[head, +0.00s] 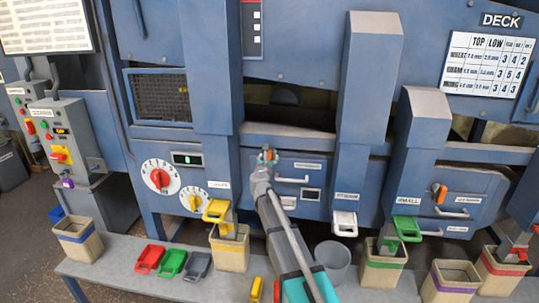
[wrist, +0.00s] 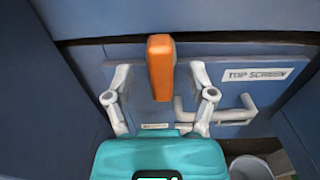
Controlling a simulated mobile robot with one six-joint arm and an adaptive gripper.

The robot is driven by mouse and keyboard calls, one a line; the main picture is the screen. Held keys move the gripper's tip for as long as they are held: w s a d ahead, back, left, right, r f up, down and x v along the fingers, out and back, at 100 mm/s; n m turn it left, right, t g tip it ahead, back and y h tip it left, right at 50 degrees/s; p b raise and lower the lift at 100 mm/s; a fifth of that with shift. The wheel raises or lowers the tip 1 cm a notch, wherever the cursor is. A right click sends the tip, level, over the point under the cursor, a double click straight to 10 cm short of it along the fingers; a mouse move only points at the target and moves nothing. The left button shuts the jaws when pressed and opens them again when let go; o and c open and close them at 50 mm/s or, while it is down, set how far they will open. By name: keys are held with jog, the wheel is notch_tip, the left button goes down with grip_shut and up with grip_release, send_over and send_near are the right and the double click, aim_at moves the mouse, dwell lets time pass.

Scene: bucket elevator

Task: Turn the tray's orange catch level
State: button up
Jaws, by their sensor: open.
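The orange catch (wrist: 160,68) stands upright on the blue front of the tray (wrist: 225,98) labelled "TOP SCREEN" in the wrist view. My gripper (wrist: 160,78) is open, with one finger on each side of the catch. A gap shows between the catch and each finger. In the head view my gripper (head: 267,157) is at the left part of the tray front (head: 312,167) and largely hides the catch. The tray's grey bar handle (wrist: 212,116) is to the right of and below the catch.
Blue posts stand on both sides of the tray, the right one (head: 366,100) jutting forward. Below is a grey bench with buckets, including a grey bucket (head: 332,257), and coloured scoops. Another tray at right has its own orange catch (head: 440,193).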

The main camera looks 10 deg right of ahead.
aim_at(269, 155)
jog(key=shift+x, duration=1.9)
jog(key=shift+c, duration=0.2)
grip_shut()
